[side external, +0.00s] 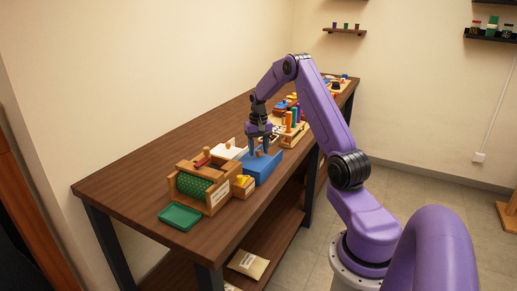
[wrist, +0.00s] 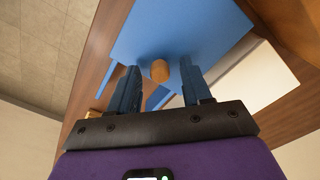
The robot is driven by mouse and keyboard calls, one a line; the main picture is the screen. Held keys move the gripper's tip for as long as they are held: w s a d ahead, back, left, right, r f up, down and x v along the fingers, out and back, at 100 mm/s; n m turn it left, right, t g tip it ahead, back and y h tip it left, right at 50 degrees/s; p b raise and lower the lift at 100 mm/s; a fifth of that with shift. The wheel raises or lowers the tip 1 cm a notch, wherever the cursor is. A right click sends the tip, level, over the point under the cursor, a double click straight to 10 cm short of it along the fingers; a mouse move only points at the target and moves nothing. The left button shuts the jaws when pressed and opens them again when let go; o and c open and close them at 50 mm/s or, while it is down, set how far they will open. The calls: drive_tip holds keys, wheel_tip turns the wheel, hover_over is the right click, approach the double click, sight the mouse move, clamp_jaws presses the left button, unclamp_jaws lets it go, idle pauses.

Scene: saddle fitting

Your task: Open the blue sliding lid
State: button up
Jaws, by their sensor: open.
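The blue sliding lid (wrist: 175,30) fills the upper middle of the wrist view as a flat blue panel, with a round wooden knob (wrist: 159,70) on it. In the side view the blue box (side external: 264,170) stands on the table near its right edge. My gripper (side external: 258,150) points down over the box. In the wrist view my gripper (wrist: 160,78) is open, one finger on each side of the knob and apart from it. I cannot tell how deep the fingertips reach beside the knob. The knob is largely hidden in the side view.
A wooden frame with a green patterned roll (side external: 194,186) and a small wooden box (side external: 243,187) stand left of the blue box. A white panel (side external: 229,151) lies behind it. A green tray (side external: 180,217) is at the front. Colourful pegs (side external: 294,118) stand beyond. The table's back left is clear.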

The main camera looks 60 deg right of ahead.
clamp_jaws()
drive_tip(key=d, duration=1)
drive_tip(key=shift+w, duration=0.1)
unclamp_jaws()
wheel_tip(320, 180, up, 18)
drive_tip(key=shift+f, duration=0.25)
idle(0.6)
idle(0.4)
